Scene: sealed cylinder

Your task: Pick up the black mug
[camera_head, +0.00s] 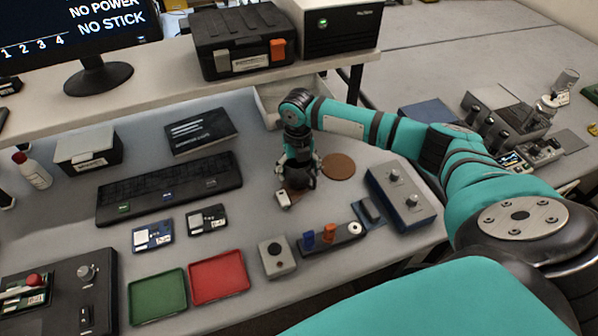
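The black mug (303,181) is on the desk in the middle of the camera_head view, small and partly hidden under my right gripper. My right gripper (299,167) points down directly over it, with its fingers spread to either side near the mug's upper part. I cannot tell whether the fingers touch the mug. A round brown coaster (339,166) lies bare just to the right of the gripper. My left gripper is not in view.
A blue control box (401,197) stands to the right, below my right forearm. A black keyboard (170,187) lies to the left. A small pale object (283,200) sits just in front of the mug. Red (219,277) and green (157,296) trays lie at the front. A shelf (190,68) overhangs the back.

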